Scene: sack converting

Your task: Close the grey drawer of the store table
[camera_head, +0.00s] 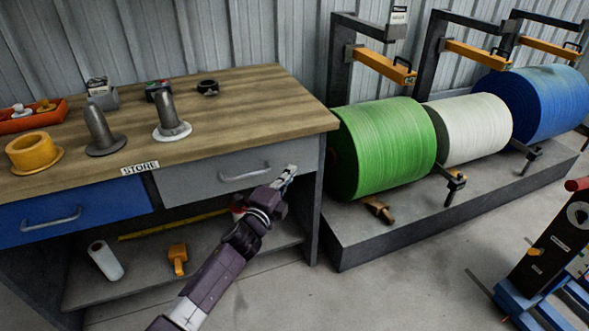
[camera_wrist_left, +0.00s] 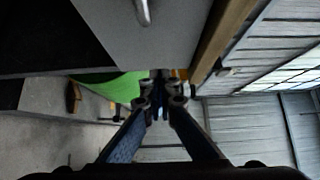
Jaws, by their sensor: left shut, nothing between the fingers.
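The store table (camera_head: 235,100) has a wooden top and a STORE label on its front edge. Its grey drawer (camera_head: 200,182) is at the right of the table front, with a bar handle (camera_head: 245,175). No clear gap shows around the drawer front, so I cannot tell if it stands slightly out. My left gripper (camera_head: 287,174) is shut and empty, in front of the drawer's right part, right of the handle; contact cannot be told. In the left wrist view, the gripper (camera_wrist_left: 160,92) points past the grey drawer front (camera_wrist_left: 175,35) and its handle (camera_wrist_left: 142,12). My right gripper is out of view.
A blue drawer (camera_head: 75,212) is left of the grey one. Spindles, an orange flanged ring (camera_head: 34,152) and a red tray (camera_head: 32,117) stand on the top. A lower shelf holds a white roll (camera_head: 105,260).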

